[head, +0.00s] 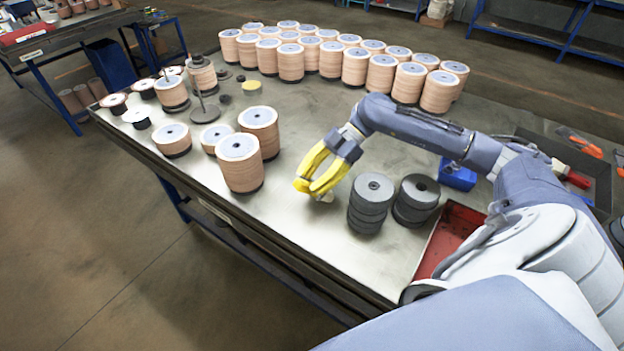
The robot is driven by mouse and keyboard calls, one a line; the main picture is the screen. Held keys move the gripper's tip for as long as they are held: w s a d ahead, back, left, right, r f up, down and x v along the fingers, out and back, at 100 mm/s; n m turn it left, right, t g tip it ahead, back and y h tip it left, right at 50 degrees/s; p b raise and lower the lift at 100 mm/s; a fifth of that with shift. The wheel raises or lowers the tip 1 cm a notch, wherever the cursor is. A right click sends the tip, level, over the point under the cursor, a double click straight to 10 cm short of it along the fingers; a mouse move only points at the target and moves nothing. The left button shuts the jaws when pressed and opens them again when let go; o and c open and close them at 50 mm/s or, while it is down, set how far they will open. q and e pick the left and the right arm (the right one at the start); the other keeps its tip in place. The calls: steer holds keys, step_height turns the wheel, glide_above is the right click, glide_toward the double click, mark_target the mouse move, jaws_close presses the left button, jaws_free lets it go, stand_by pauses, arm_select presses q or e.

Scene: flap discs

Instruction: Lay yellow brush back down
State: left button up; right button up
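My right gripper (307,187), with yellow fingers, reaches in from the right and points down and left, low over the middle of the metal table (290,225). Its fingertips are close together, and I cannot tell whether they grip anything. A small pale thing (327,197) shows just below the fingers, at or near the table top; it may be part of the brush, but most of it is hidden. No yellow brush can be made out clearly apart from the yellow fingers. My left gripper is out of view.
Two dark grey disc stacks (372,200) (416,199) stand right of the gripper, near a red tray (452,235) and a blue box (458,175). Tan disc stacks (241,162) stand left; many more (355,65) line the back. The table between is clear.

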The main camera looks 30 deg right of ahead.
steer(key=o, duration=0.3)
steer(key=v, duration=1.2)
stand_by(0.7)
